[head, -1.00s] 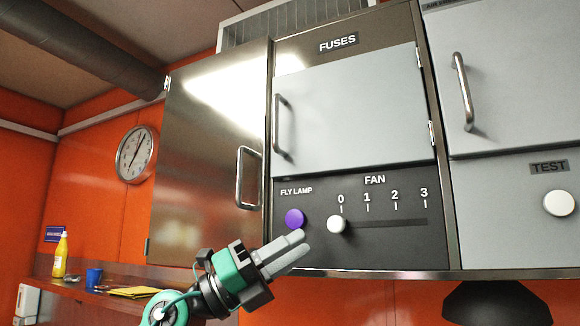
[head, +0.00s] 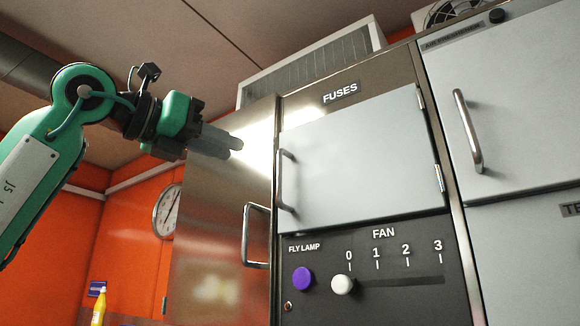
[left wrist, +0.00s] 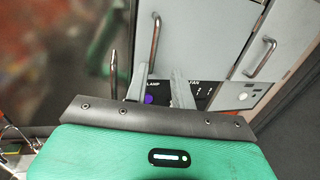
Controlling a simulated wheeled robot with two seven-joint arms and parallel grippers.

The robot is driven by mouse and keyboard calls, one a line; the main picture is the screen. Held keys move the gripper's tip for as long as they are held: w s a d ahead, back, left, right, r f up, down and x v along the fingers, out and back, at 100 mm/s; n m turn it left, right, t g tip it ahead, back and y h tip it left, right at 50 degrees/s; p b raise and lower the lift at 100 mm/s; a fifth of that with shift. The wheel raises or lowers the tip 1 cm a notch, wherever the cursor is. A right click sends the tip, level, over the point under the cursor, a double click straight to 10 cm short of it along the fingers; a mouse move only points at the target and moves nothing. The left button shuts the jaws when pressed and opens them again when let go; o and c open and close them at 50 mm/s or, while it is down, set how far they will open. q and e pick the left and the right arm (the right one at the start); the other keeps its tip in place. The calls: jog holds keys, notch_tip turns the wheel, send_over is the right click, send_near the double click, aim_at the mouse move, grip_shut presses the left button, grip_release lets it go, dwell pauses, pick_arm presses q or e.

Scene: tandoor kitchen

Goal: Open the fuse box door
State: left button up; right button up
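The fuse box door (head: 365,165) is a pale grey panel under the FUSES label, and it looks shut. Its upright metal handle (head: 286,181) is at the door's left edge, with hinges at the right. In the left wrist view the door (left wrist: 190,40) and its handle (left wrist: 155,38) show beyond the fingers. My left gripper (head: 238,144) is raised in front of the steel cabinet, left of and above the handle, apart from it. In the left wrist view its fingers (left wrist: 160,88) are spread with nothing between them. My right gripper is not in view.
A steel cabinet door (head: 225,230) with its own handle (head: 250,236) adjoins on the left. Below the fuse door are a purple button (head: 303,279) and a white fan slider knob (head: 343,285). Another grey door with a handle (head: 467,130) is on the right.

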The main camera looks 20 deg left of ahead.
pick_arm(q)
jog(key=p, duration=0.6)
send_over(278, 197)
jog(key=shift+w+r+y, duration=0.3)
jog(key=shift+w, duration=0.05)
grip_shut()
